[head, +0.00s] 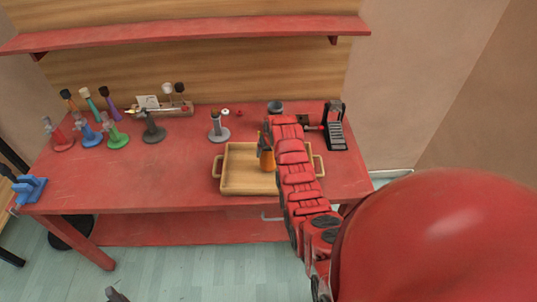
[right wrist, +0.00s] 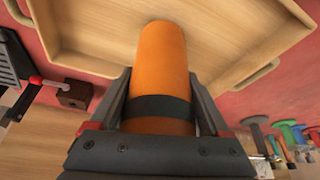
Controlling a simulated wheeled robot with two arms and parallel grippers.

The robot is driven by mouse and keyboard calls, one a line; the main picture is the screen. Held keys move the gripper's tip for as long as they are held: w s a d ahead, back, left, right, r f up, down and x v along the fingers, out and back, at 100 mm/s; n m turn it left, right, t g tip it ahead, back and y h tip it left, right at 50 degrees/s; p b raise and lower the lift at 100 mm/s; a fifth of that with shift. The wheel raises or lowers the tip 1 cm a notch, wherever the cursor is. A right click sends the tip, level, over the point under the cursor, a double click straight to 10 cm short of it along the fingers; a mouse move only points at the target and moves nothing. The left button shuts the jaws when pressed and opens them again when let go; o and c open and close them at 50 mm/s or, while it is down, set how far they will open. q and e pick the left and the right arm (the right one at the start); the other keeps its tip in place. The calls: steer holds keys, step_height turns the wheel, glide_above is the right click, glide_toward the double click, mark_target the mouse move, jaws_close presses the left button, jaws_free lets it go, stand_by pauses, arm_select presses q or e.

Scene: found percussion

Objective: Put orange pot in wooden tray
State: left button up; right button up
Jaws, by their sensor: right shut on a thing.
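The orange pot (head: 267,161) is a tapered orange cylinder with a dark band, seen large in the right wrist view (right wrist: 162,65). My right gripper (head: 266,143) is shut on it, with a finger on each side near the band in the right wrist view (right wrist: 160,105). The pot is upright over the right half of the wooden tray (head: 237,188). I cannot tell whether its base touches the tray floor. The tray is shallow, with a handle at each end; my right arm hides part of its right side. A dark tip at the bottom edge appears to be my left gripper (head: 117,296).
The red workbench (head: 165,185) holds the tray. Colored stands (head: 88,133) are at left, a grey stand (head: 219,127) behind the tray, a black stepped device (head: 336,130) at back right. A blue vise (head: 29,189) is at the left edge. The bench left of the tray is clear.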

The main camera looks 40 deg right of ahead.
mark_target(268, 156)
step_height(268, 156, down, 3)
steer(key=shift+r+p, duration=0.2)
steer(key=shift+p, duration=0.3)
steer(key=shift+f, duration=0.1)
steer(key=shift+f, duration=0.15)
steer(key=o, duration=1.4)
steer(key=shift+r, duration=0.25)
